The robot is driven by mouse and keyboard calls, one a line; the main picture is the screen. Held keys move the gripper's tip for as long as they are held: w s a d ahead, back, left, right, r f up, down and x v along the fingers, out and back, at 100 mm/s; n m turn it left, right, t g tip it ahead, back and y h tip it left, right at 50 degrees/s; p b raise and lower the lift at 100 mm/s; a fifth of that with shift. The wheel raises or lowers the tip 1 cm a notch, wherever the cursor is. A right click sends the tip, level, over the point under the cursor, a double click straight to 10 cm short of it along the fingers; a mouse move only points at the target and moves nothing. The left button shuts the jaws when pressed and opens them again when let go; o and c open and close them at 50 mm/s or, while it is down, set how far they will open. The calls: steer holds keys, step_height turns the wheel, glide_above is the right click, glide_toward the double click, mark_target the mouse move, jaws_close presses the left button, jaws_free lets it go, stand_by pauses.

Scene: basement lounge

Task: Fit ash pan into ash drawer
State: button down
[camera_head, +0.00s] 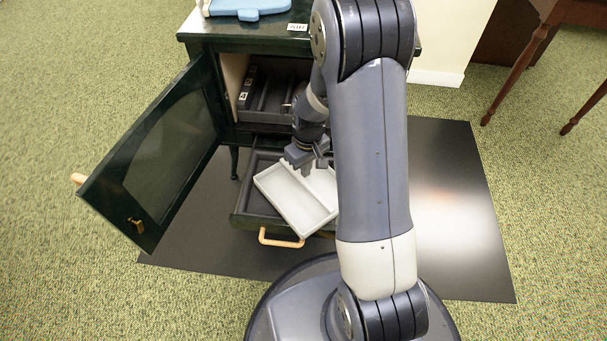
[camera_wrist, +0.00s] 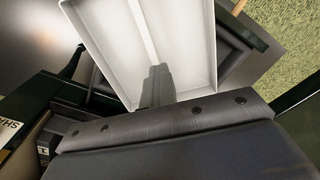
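The ash pan is a white, shallow rectangular tray (camera_head: 284,198) with a divider along its middle. It is turned at an angle and looks tilted over the ash drawer. The ash drawer (camera_head: 248,217) is dark green, pulled out low on the cabinet, with a wooden handle. My gripper (camera_head: 308,166) is shut on the pan's divider. In the wrist view my gripper's fingers (camera_wrist: 157,82) sit together at the divider of the pan (camera_wrist: 112,42). My arm hides the drawer's right side. I cannot tell whether the pan touches the drawer.
The dark green cabinet (camera_head: 228,128) has its glazed door (camera_head: 165,160) swung wide open to the left. A grey rack (camera_head: 262,115) stands inside above the drawer. A blue object (camera_head: 250,8) lies on top. Dark table legs (camera_head: 515,72) stand at the right; the floor mat (camera_head: 465,220) there is clear.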

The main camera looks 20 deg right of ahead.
steer(key=shift+d+r, duration=0.1)
steer(key=shift+r, duration=0.65)
steer(key=shift+c, duration=2.2)
jaws_free()
steer(key=shift+d, duration=0.1)
steer(key=shift+r, duration=0.15)
